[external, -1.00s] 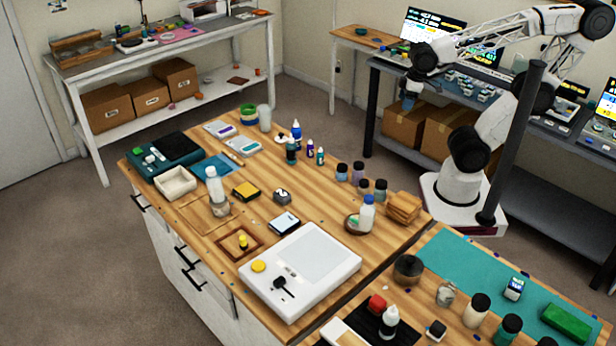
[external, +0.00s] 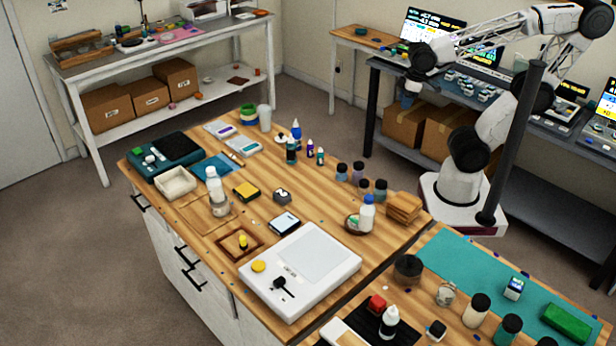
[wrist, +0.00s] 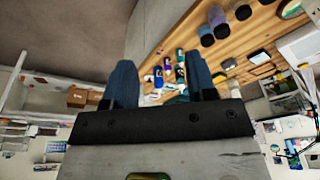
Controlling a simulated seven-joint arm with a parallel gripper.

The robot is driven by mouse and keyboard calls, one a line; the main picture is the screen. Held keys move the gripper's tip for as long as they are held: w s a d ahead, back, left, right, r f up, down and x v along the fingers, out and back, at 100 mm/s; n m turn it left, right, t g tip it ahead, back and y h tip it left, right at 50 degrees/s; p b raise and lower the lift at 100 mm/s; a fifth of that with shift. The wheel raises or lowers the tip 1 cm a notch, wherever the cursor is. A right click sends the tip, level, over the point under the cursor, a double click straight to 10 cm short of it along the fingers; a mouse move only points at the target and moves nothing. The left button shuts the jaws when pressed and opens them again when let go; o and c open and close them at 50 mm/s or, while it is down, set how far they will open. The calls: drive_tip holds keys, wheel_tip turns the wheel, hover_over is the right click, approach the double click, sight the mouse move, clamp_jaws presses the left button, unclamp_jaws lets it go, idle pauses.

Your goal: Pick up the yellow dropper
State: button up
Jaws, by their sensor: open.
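The yellow dropper (external: 243,241) is a small upright piece with a yellow top. It stands in a shallow square wooden tray (external: 221,244) near the left front edge of the wooden bench top in the external view. My gripper (external: 407,104) hangs beyond the far side of the bench, well apart from the dropper. In the wrist view my gripper (wrist: 162,75) has its two blue fingers spread apart with nothing held between them. I cannot pick out the dropper in the wrist view.
A white flat device (external: 300,268) with a yellow knob lies right of the tray. A clear bottle (external: 214,185), a yellow-black block (external: 246,191) and a small dark-framed pad (external: 285,223) stand near it. Several bottles (external: 292,150) and jars (external: 358,172) lie between my gripper and the dropper.

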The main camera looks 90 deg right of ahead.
drive_tip(key=w+a+m+g+y, duration=0.1)
drive_tip(key=w+a+m+y, duration=0.3)
drive_tip(key=w+a, duration=0.9)
drive_tip(key=w+a+m+g+y, duration=0.1)
drive_tip(key=w+a+m+y, duration=0.3)
drive_tip(key=w+a, duration=0.9)
drive_tip(key=w+a+f+m+y, duration=0.1)
drive_tip(key=w+a+f+m, duration=0.25)
drive_tip(key=w, duration=0.55)
drive_tip(key=w+a+f+m+y, duration=0.2)
drive_tip(key=w+a+f, duration=0.2)
drive_tip(key=w, duration=0.4)
drive_tip(key=m+t+y, duration=0.1)
drive_tip(key=m+y, duration=0.1)
drive_tip(key=m, duration=0.4)
approach(244, 246)
drive_tip(key=a, duration=0.2)
drive_tip(key=shift+w+a+r, duration=0.15)
drive_tip(key=shift+w+a, duration=0.2)
drive_tip(key=shift+w, duration=0.05)
drive_tip(key=shift+t, duration=0.3)
drive_tip(key=shift+x, duration=1.3)
